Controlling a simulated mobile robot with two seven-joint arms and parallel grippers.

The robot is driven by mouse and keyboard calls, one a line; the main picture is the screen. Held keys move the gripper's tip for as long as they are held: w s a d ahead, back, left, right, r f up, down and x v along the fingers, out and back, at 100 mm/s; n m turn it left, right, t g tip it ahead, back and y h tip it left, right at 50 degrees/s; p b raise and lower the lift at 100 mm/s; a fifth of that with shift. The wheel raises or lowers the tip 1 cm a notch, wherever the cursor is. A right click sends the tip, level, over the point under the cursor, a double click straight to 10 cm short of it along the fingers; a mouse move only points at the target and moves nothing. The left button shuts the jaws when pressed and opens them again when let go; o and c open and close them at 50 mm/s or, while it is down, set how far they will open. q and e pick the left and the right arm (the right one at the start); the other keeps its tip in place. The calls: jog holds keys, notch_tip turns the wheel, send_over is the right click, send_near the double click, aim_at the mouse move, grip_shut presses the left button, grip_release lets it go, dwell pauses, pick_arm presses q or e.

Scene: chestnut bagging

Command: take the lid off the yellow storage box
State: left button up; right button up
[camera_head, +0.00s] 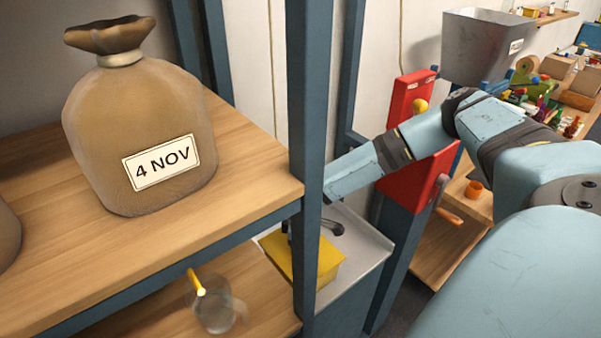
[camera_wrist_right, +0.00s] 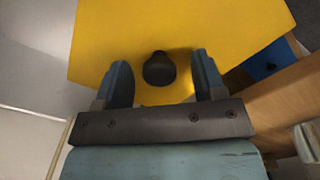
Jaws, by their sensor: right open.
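The yellow storage box (camera_head: 327,268) stands on a grey surface behind the blue shelf post, which hides part of it. Its yellow lid (camera_wrist_right: 190,25) fills much of the right wrist view. A dark round knob (camera_wrist_right: 159,70) stands up from the lid. My right gripper (camera_wrist_right: 160,60) is open, with one finger on each side of the knob and a visible gap on both sides. In the head view this gripper is mostly hidden by the post. My left gripper is in neither view.
The blue post (camera_head: 309,120) stands in front of the box. A sack labelled 4 NOV (camera_head: 100,110) sits on the wooden shelf at left. A clear jar (camera_head: 214,312) is on the shelf below. A red machine (camera_head: 408,180) stands behind my right arm.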

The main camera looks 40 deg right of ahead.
jog(key=shift+f, duration=0.45)
jog(key=shift+c, duration=0.2)
jog(key=c, duration=1)
jog(key=shift+r, duration=0.15)
